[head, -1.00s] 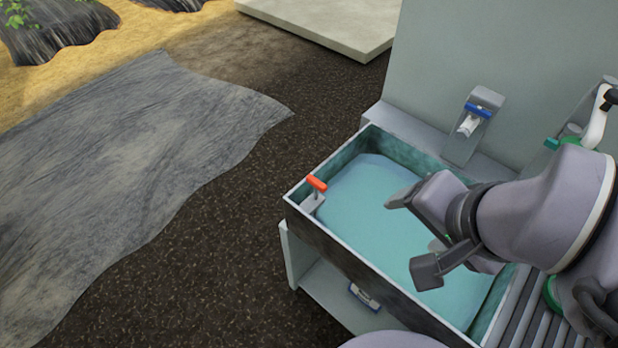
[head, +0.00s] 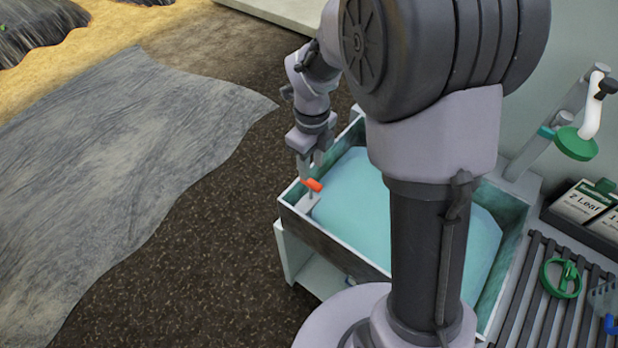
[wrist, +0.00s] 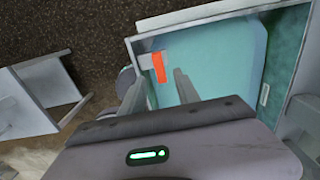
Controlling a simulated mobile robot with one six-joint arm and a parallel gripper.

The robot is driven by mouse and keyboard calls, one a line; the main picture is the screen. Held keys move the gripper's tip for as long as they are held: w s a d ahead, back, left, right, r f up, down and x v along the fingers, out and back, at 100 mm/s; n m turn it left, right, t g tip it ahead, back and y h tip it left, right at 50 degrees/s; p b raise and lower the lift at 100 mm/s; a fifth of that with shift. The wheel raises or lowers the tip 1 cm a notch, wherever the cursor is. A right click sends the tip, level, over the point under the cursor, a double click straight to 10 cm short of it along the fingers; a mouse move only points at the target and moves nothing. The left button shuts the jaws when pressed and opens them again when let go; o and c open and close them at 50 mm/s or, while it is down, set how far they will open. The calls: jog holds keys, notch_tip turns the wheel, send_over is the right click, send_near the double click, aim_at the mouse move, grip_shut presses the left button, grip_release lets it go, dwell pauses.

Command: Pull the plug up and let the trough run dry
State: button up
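The plug's orange-red handle (head: 312,185) stands at the left corner of the trough (head: 345,240), above a small pale bracket (head: 306,201). The trough holds teal water (head: 350,205). My gripper (head: 309,168) points down just above the handle. In the wrist view the handle (wrist: 158,67) lies ahead of and between the two spread fingers of my gripper (wrist: 160,82). The fingers are open and do not appear to touch it. The plug's lower part is hidden. My arm covers the middle of the trough in the head view.
Dark ground and a grey sheet (head: 110,170) lie left, clear of obstacles.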

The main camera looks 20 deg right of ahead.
aim_at(311, 181)
notch_tip(311, 181, down, 6)
jog(key=shift+r+b, duration=0.25)
jog(key=shift+b, duration=0.4)
grip_shut()
jog(key=shift+r, duration=0.1)
dwell(0.8)
